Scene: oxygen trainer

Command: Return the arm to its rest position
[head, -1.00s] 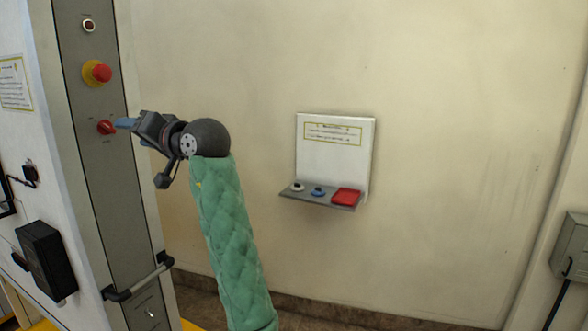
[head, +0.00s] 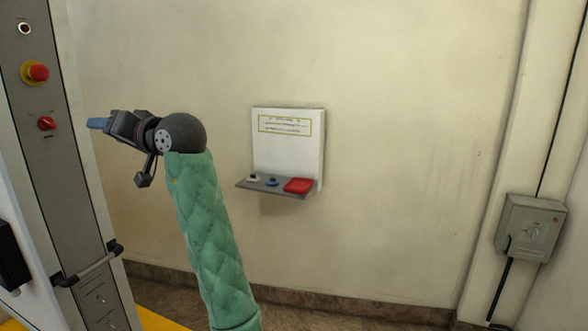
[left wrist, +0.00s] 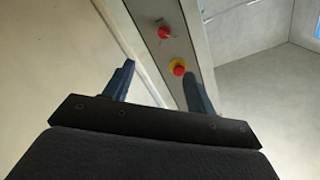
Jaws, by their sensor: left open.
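My left arm (head: 207,225), in a green quilted sleeve, rises from the bottom of the head view. Its gripper (head: 98,123) points left toward the grey control panel (head: 50,85) and holds nothing. In the left wrist view the two blue fingers of the gripper (left wrist: 158,85) stand wide apart. A red rotary knob (head: 46,123) is on the panel, with a gap between it and the fingertips. Above it is a red emergency button on a yellow ring (head: 38,72); it also shows in the left wrist view (left wrist: 178,69). My right gripper is not in view.
A grey switch box (head: 531,228) hangs at the right. A handle bar (head: 88,267) juts from the panel.

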